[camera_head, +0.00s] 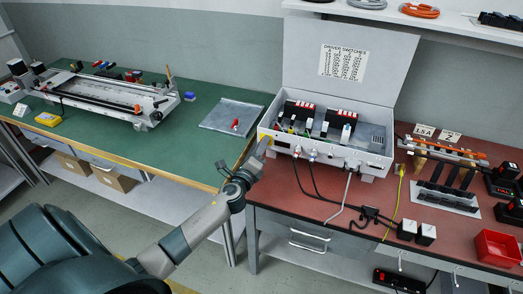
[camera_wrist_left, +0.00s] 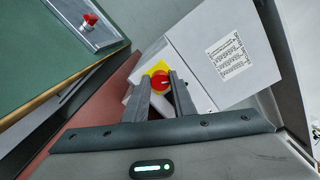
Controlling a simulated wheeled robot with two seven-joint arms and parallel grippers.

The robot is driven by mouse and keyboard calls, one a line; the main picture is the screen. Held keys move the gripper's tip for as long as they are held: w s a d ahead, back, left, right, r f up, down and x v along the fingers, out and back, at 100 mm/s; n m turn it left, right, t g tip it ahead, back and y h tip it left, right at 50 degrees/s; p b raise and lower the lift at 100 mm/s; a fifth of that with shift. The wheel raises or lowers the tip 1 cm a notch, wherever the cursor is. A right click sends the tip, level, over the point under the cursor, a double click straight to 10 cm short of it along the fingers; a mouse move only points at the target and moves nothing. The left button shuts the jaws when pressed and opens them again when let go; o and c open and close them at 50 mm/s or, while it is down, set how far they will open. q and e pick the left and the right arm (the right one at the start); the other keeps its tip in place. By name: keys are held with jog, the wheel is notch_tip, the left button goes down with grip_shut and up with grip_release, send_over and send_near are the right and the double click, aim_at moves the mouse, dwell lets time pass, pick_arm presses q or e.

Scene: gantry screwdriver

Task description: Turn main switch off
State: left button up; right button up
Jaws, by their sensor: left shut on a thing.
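The main switch is a red rotary knob (camera_wrist_left: 158,83) on a yellow plate (camera_wrist_left: 158,67), on the side of the grey control box (camera_head: 340,152). My left gripper (camera_head: 260,146) reaches the left side of this box in the head view, where its fingers largely hide the switch. In the left wrist view the two dark fingers of the left gripper (camera_wrist_left: 157,78) lie on either side of the red knob and are shut on it. The knob's exact turn angle is hard to read. My right gripper is not in view.
The box's raised lid (camera_head: 350,55) carries a label sheet. Cables hang from its front over the red bench (camera_head: 300,200). A green bench (camera_head: 190,145) at left holds a rail fixture (camera_head: 110,95) and a grey plate with a red knob (camera_head: 232,117). A red bin (camera_head: 497,248) stands right.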

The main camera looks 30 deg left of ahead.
pick_arm(q)
jog(key=n, duration=0.2)
jog(key=shift+f+n+b, duration=0.1)
jog(key=shift+n+b, duration=0.3)
jog(key=shift+n, duration=1.6)
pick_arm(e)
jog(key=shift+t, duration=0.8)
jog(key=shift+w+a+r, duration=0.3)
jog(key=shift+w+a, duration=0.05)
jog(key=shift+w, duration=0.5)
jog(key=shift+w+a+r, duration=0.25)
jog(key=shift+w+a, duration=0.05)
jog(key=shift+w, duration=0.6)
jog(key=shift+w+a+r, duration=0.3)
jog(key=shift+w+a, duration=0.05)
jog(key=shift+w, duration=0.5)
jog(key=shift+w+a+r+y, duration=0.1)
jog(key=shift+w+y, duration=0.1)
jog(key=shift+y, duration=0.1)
pick_arm(q)
jog(key=o, duration=1.1)
jog(key=shift+c, duration=0.2)
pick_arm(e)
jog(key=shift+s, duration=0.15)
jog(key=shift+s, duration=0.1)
pick_arm(q)
jog(key=shift+s, duration=0.15)
